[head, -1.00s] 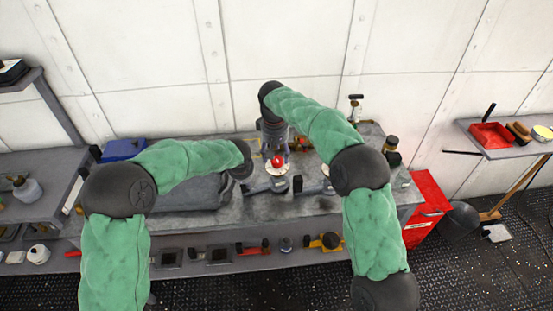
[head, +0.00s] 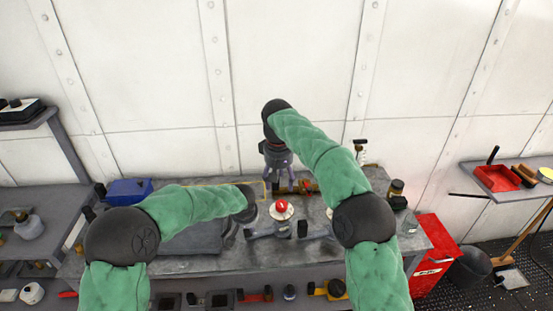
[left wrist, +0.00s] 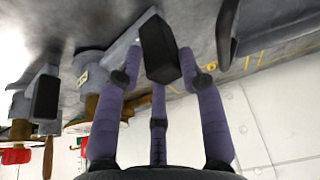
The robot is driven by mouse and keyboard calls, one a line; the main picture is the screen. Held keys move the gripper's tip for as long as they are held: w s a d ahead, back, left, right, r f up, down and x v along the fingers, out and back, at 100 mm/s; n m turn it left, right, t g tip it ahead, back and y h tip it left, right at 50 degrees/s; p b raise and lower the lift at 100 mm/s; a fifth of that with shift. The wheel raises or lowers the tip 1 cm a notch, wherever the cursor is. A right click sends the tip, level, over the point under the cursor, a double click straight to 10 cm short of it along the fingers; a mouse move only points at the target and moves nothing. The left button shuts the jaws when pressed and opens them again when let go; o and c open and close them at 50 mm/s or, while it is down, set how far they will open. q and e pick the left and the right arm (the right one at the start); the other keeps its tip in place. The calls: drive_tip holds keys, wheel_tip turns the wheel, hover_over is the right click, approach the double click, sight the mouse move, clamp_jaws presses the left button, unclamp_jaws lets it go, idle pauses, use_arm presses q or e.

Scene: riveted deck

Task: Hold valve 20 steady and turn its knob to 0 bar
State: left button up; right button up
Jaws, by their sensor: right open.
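A valve with a red knob (head: 282,206) on a pale round plate stands on the grey workbench (head: 190,263); its number and dial reading are too small to read. My left gripper (left wrist: 160,66) has its purple fingers closed around a dark block-shaped handle (left wrist: 158,42), which a grey bar joins to the valve body (left wrist: 92,62). In the head view my left wrist hides most of this grip. My right gripper (head: 278,178) is open and empty, pointing down above and behind the red knob, apart from it.
Another valve's grey arm with a black end (left wrist: 45,95) stands close by, partly behind my right arm in the head view. Brass fittings (head: 300,187) lie behind the knob. A blue box (head: 128,190) stands at back left, a red cabinet (head: 432,255) at right.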

use_arm(q)
drive_tip(key=o, duration=0.3)
drive_tip(key=shift+o, duration=0.2)
